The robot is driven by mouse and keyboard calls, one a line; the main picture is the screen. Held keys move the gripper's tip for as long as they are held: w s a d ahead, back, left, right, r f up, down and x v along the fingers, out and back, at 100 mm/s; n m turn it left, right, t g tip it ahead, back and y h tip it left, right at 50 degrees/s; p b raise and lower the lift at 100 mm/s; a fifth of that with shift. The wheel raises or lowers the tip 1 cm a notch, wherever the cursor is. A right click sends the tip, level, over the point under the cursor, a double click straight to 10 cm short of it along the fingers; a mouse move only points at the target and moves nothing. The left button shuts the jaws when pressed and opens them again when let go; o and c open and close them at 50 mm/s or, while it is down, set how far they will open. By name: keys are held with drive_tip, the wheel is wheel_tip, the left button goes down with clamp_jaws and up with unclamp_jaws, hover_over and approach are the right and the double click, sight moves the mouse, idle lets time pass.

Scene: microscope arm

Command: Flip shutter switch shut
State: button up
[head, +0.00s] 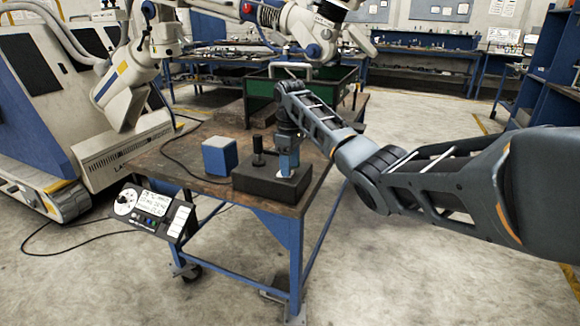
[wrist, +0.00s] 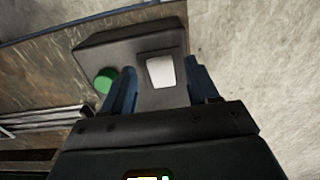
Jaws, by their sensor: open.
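A dark block-shaped box (head: 262,184) sits on the near corner of the table, with a black upright knob (head: 258,151) on its left part. My gripper (head: 288,168) points down over the right part of this box. In the wrist view the dark box (wrist: 125,42) shows a white rectangular plate (wrist: 160,72) and a green round cap (wrist: 104,79). My open gripper (wrist: 162,85) has one blue finger on each side of the white plate. I cannot tell whether the fingertips touch it. No shutter marking is readable, so I cannot tell the switch's setting.
A blue cube (head: 219,156) stands left of the dark box on the table (head: 185,160). A control panel (head: 153,213) with a dial and display hangs at the table's front. A green bin (head: 310,92) stands behind. White microscope arm parts (head: 300,25) hang above.

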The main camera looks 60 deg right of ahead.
wheel_tip(320, 180, up, 7)
idle(0.3)
drive_tip(key=shift+f, duration=0.15)
idle(0.4)
